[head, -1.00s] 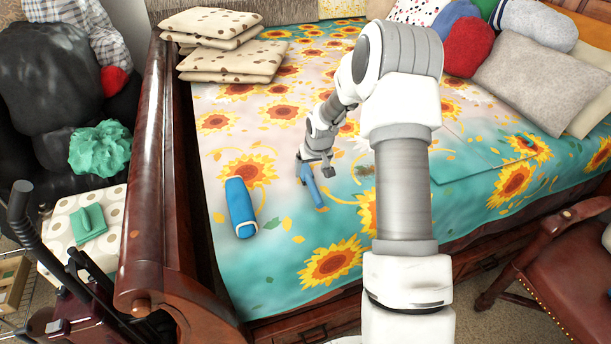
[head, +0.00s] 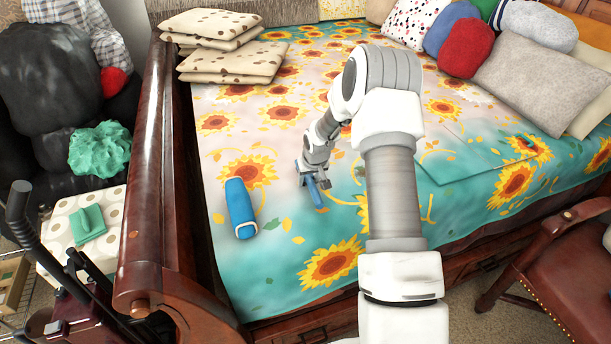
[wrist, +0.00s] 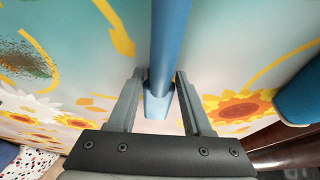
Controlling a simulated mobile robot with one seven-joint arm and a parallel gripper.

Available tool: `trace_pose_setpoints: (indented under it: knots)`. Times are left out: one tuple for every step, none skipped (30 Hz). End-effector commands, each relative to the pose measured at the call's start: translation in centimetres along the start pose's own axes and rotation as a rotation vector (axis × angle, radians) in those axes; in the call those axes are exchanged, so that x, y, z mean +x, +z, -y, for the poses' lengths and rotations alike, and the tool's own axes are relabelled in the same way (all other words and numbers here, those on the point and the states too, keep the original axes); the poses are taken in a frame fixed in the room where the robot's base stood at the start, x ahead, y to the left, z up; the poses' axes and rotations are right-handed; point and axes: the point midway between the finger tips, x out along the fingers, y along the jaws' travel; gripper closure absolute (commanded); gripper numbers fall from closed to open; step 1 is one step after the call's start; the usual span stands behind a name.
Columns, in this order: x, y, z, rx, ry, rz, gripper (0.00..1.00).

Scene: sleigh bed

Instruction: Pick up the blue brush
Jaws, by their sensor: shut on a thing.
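The blue brush (head: 314,192) lies on the sunflower bed cover, left of my arm. In the wrist view its long blue handle (wrist: 167,45) runs between the two fingers, with its wider near end (wrist: 157,105) just inside them. My gripper (head: 313,178) is down at the brush and shut on its handle; it also shows in the wrist view (wrist: 160,78). In the head view the gripper hides part of the brush. I cannot tell whether the brush is clear of the cover.
A blue cylinder with a white end (head: 240,208) lies left of the brush. The dark wooden bed end (head: 150,170) rises at the left. Folded dotted fabric (head: 232,60) and pillows (head: 540,80) lie farther back. The cover in front of the brush is clear.

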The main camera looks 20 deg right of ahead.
Motion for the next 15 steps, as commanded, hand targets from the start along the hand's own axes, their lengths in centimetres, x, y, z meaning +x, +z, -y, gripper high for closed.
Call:
trace_pose_setpoints:
  knots:
    - [-0.01, 0.0, 0.0, 0.0, 0.0, 0.0, 0.78]
    - [-0.01, 0.0, 0.0, 0.0, 0.0, 0.0, 0.83]
    - [-0.01, 0.0, 0.0, 0.0, 0.0, 0.0, 0.91]
    - [-0.01, 0.0, 0.0, 0.0, 0.0, 0.0, 0.96]
    - [-0.01, 0.0, 0.0, 0.0, 0.0, 0.0, 1.0]
    - [-0.02, 0.0, 0.0, 0.0, 0.0, 0.0, 1.0]
    - [-0.04, -0.04, 0.0, 0.0, 0.0, -0.001, 1.0]
    - [-0.04, -0.04, 0.0, 0.0, 0.0, -0.001, 1.0]
    - [-0.04, -0.04, 0.0, 0.0, 0.0, -0.001, 1.0]
    - [-0.04, -0.04, 0.0, 0.0, 0.0, -0.001, 1.0]
    - [-0.04, -0.04, 0.0, 0.0, 0.0, -0.001, 1.0]
    - [-0.05, -0.04, 0.0, 0.0, 0.0, -0.001, 1.0]
    - [-0.07, -0.06, 0.0, 0.0, 0.0, -0.001, 1.0]
    - [-0.11, -0.08, -0.01, 0.0, 0.0, -0.001, 1.0]
    - [-0.21, -0.13, -0.01, 0.0, 0.0, -0.001, 1.0]
